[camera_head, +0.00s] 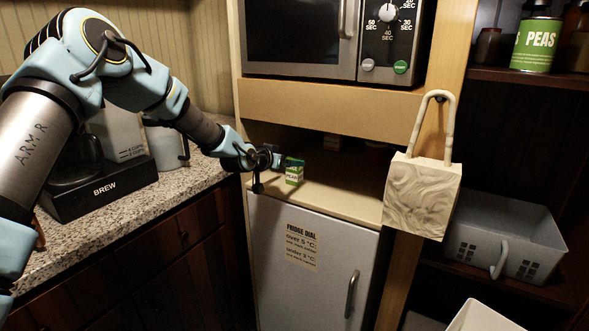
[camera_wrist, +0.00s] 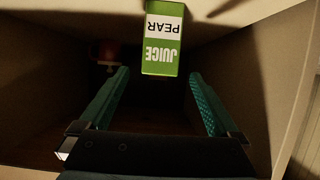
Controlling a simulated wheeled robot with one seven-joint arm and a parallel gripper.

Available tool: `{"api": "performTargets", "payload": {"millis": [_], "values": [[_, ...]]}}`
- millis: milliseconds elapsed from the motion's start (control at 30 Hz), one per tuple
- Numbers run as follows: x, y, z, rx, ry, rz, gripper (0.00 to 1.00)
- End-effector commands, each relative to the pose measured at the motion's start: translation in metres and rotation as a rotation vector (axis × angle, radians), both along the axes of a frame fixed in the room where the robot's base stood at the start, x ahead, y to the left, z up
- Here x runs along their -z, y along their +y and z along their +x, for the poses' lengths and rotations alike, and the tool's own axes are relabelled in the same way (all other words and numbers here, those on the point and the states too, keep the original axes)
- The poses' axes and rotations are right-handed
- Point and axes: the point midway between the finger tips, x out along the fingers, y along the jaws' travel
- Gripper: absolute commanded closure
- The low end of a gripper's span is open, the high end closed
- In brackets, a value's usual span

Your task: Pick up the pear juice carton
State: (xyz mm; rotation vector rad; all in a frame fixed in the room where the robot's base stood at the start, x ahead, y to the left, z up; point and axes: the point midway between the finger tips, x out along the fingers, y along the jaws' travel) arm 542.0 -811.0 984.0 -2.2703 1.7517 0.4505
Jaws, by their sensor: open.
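The pear juice carton (camera_head: 294,171) is a small green and white box. It stands upright on the shelf above the fridge, near the front edge. My gripper (camera_head: 268,172) is just left of it in the head view. In the wrist view the carton (camera_wrist: 163,38) appears upside down, with its "JUICE PEAR" label readable. It sits at the top middle, ahead of the space between the two teal fingers of my gripper (camera_wrist: 158,95). The fingers are wide apart and empty. No contact with the carton shows.
The shelf (camera_head: 340,197) is a recess below the microwave (camera_head: 300,38), so there is a panel overhead. A reddish object (camera_wrist: 105,50) lies deeper in the recess. A pale block-shaped bag (camera_head: 423,196) hangs on the post to the right. A granite counter (camera_head: 190,187) is left.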

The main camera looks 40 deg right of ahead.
Motion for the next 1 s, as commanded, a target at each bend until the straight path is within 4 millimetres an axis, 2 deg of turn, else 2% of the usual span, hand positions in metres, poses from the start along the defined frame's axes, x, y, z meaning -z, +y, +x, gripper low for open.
{"api": "performTargets", "payload": {"millis": [233,567,1000], "values": [[0.010,-0.028,0.006,-0.001,0.002,0.000,0.03],[0.014,-0.033,0.008,0.000,0.000,0.001,0.03],[0.014,-0.032,0.008,0.000,0.001,0.000,0.51]]}}
